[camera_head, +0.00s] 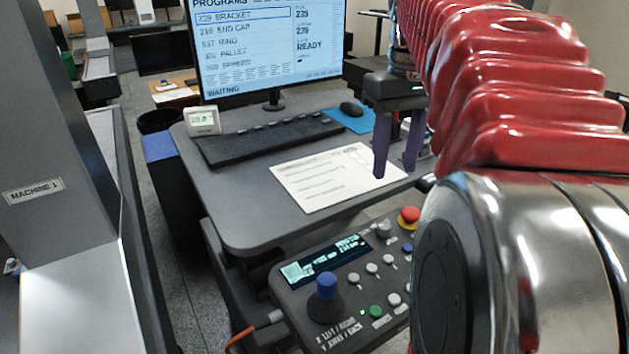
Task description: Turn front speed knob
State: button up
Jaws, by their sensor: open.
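A control box (284,275) with a small screen sits low in front of the desk. A small grey knob (383,229) stands upright near its far right corner, beside a red mushroom button. Its label is too small to read, so I cannot tell for sure that it is the speed knob. My gripper (396,172) points down with its two dark fingers apart and nothing between them. In the picture it appears above the knob, over the right part of the desk, apart from the knob. My red arm hides the box's right end.
The box also bears a blue-topped joystick (326,286), a red button (408,216) and several small buttons. On the desk (240,225) are a paper sheet (325,182), a keyboard (265,140), a monitor (265,45) and a mouse (351,109). A grey machine column (50,130) stands left.

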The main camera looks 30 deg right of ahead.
aim_at(384, 225)
dwell(0.3)
notch_tip(384, 225, down, 14)
jog(key=shift+r, duration=0.1)
dwell(0.7)
jog(key=shift+c, duration=0.5)
grip_shut()
